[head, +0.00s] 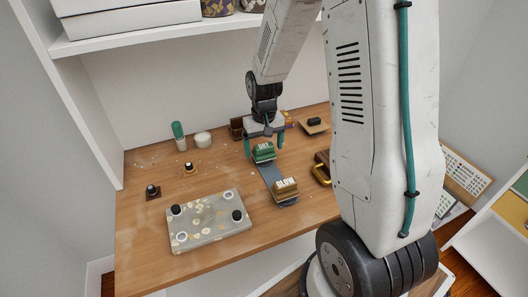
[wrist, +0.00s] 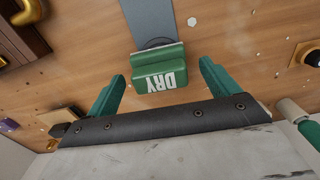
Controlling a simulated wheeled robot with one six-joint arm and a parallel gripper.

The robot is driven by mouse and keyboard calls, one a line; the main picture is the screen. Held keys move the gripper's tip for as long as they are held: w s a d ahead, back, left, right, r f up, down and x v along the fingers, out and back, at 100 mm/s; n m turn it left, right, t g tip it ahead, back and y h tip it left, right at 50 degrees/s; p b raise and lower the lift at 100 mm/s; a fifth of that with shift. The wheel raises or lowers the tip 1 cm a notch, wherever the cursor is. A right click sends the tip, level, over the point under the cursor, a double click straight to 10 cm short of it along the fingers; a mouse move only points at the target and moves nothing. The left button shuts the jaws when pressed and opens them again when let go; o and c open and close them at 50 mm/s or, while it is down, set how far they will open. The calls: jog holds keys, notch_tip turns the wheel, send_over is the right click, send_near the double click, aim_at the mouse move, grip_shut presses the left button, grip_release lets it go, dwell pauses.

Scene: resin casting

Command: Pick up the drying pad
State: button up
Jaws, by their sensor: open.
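The drying pad is a green block marked DRY (head: 263,153), at the far end of a blue-grey strip (head: 269,173) on the wooden bench. In the wrist view the pad (wrist: 158,70) sits between the two green fingers. My gripper (head: 264,145) is open over the pad, one finger on each side. In the wrist view my gripper (wrist: 161,76) shows gaps on both sides of the pad, and I see no contact. Whether the fingertips are at pad height is hard to tell.
A tan block with a white label (head: 285,186) sits at the strip's near end. A speckled grey tray (head: 208,238) with several black and white pieces lies front left. A green-topped bottle (head: 179,138) and white jar (head: 203,139) stand at the back. A brown item with a yellow handle (head: 322,172) is right.

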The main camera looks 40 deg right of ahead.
aim_at(264, 145)
jog(key=shift+f, duration=0.65)
jog(key=c, duration=1.1)
jog(key=shift+r, duration=0.1)
notch_tip(264, 145, up, 10)
jog(key=shift+f, duration=0.1)
